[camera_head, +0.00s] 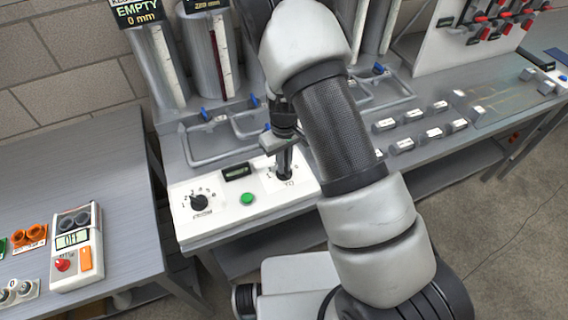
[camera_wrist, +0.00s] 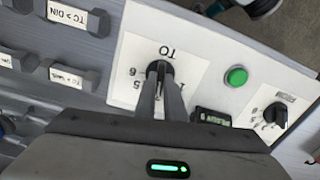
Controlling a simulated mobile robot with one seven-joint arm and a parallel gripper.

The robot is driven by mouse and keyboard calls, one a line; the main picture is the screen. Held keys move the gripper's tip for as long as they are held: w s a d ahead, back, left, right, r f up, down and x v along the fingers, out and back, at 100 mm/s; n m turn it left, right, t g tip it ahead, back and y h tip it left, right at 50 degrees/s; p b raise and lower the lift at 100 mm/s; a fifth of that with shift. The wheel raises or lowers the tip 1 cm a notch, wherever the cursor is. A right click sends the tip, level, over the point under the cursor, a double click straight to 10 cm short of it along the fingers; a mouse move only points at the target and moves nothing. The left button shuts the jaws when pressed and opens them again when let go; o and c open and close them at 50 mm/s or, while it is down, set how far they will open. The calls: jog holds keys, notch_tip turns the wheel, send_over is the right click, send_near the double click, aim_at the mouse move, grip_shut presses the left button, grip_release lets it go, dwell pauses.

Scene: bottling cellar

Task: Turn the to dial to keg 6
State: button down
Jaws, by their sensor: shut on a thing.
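The TO dial (camera_wrist: 160,69) is a black knob on a white square plate with numbers around it; the label TO and the digits 5 and 6 can be read in the wrist view, upside down. My gripper (camera_wrist: 161,84) is shut on this dial, one finger on each side of its grip. The dial's pointer is mostly hidden by the fingers, so I cannot tell which number it marks. In the head view my gripper (camera_head: 284,172) reaches down onto the dial at the right end of the white control box (camera_head: 236,226).
A second numbered dial (camera_head: 199,202) sits at the box's left end. A green button (camera_head: 247,198) and a small display (camera_head: 237,172) lie between the dials. Labelled grey blocks (camera_head: 402,146) stand to the right. Tall cylinders stand behind, one signed EMPTY (camera_head: 138,12).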

jog(key=m+b, duration=0.1)
jog(key=m, duration=0.7)
jog(key=shift+m, duration=0.3)
jog(key=m, duration=0.4)
jog(key=shift+m, duration=2.2)
jog(key=c, duration=1.8)
grip_release()
jog(key=shift+c, duration=0.2)
notch_tip(320, 180, up, 18)
jog(key=shift+f+p, duration=0.25)
jog(key=shift+p, duration=0.2)
